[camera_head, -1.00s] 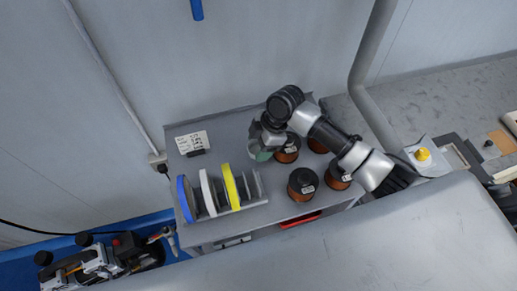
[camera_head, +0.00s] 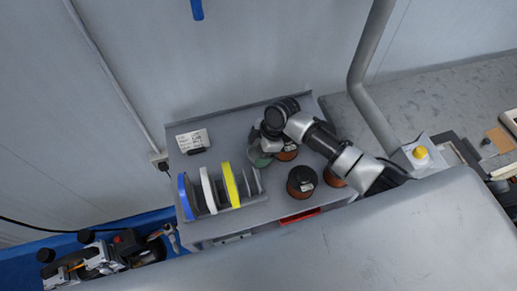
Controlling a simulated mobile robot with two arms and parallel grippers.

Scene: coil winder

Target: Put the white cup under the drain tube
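My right arm reaches in from the right over the grey bench. Its gripper (camera_head: 261,147) points down at the bench top, behind the spools, with its fingertips mostly hidden by the wrist. A small grey-green rounded thing (camera_head: 259,159) shows right at the gripper; I cannot tell whether it is a cup or whether the fingers hold it. I cannot make out a clearly white cup. A short pale tube end (camera_head: 171,237) hangs at the bench's lower left corner; I cannot tell if it is the drain tube. My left gripper is not in view.
A rack holds blue (camera_head: 186,197), white (camera_head: 208,191) and yellow (camera_head: 230,185) discs. Copper wire spools (camera_head: 301,183) stand to its right. A label card (camera_head: 192,141) lies at the back left. A black and silver device (camera_head: 100,258) stands at lower left. A grey pipe (camera_head: 362,75) rises at right.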

